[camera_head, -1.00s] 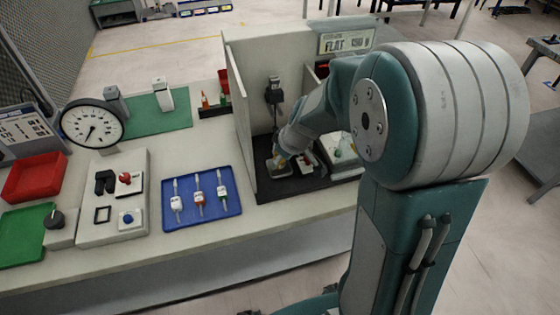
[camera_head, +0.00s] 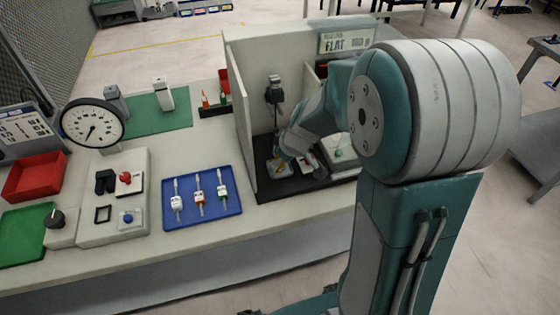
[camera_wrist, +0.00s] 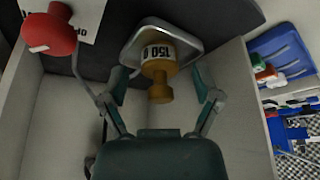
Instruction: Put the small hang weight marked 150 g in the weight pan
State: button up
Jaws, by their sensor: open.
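The small hang weight (camera_wrist: 158,62) is yellow-brown, with a white band marked 150 g that reads upside down in the wrist view. It is at a shallow square metal pan (camera_wrist: 134,50), overlapping its near edge; the wrist view does not show clearly how it rests there. The pan also shows in the body view (camera_head: 280,175) at the left of the walled bay. My gripper (camera_wrist: 165,86) is open, with one finger on each side of the weight's knob and visible gaps between. In the body view my arm partly hides this spot.
A red knobbed weight (camera_wrist: 50,32) stands left of the pan in the wrist view. The bay's pale walls (camera_head: 240,100) rise close around my gripper. A blue tray (camera_head: 230,207) with several tools lies outside to the left. The bench front strip is clear.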

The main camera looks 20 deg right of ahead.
jog(key=v, duration=1.2)
jog(key=s+a+r+m+t+h, duration=0.1)
jog(key=s+r+m, duration=0.2)
jog(key=s, duration=0.5)
jog(key=s+a+r+m+h, duration=0.1)
jog(key=s+r+m, duration=0.2)
jog(key=s, duration=0.6)
jog(key=shift+a+m+t+h, duration=0.4)
jog(key=shift+m, duration=0.2)
